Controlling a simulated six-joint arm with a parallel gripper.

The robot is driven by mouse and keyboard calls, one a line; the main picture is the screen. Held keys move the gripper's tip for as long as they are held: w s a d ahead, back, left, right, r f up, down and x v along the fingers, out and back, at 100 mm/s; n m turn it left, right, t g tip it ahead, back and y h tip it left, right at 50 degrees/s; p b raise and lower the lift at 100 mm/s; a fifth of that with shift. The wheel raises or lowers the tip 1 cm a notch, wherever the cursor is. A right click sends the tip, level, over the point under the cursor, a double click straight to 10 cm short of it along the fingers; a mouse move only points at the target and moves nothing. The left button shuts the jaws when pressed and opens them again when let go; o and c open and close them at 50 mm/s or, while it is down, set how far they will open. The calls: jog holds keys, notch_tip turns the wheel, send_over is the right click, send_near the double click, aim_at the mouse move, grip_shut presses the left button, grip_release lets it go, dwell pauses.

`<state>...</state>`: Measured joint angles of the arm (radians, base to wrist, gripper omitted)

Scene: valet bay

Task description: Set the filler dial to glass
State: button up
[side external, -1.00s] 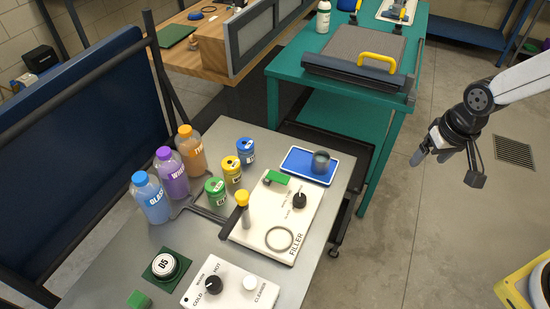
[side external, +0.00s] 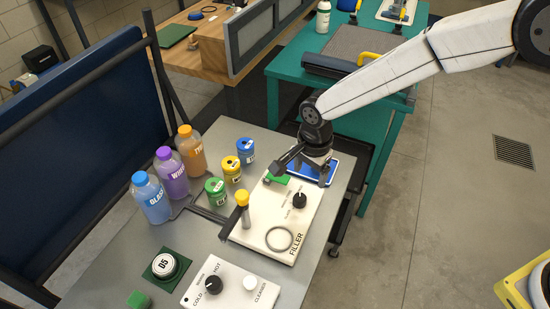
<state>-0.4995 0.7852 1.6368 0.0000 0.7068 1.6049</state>
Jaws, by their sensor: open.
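The white filler panel (side external: 262,222) lies on the grey table, marked FILLER. Its black dial (side external: 299,200) stands upright on the right part of the panel, with small labels beside it that are too small to read. The panel also bears a green block (side external: 276,178), a yellow-topped lever (side external: 242,199) and a grey ring (side external: 279,239). My gripper (side external: 312,176) is open and points down over the blue tray (side external: 341,171), just behind the dial and apart from it. The grey cup seen earlier on the tray is hidden behind my gripper.
Blue, purple and orange bottles (side external: 151,197) and small blue, yellow and green jars (side external: 215,190) stand left of the panel. A white cleaner panel (side external: 233,287) with a black knob lies in front. A teal bench (side external: 352,130) stands behind.

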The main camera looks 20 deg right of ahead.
aim_at(300, 197)
jog(key=shift+a+f+m, duration=0.5)
jog(key=shift+a+f, duration=0.05)
jog(key=shift+a, duration=0.35)
jog(key=shift+f, duration=3.85)
jog(key=shift+c, duration=0.2)
grip_shut()
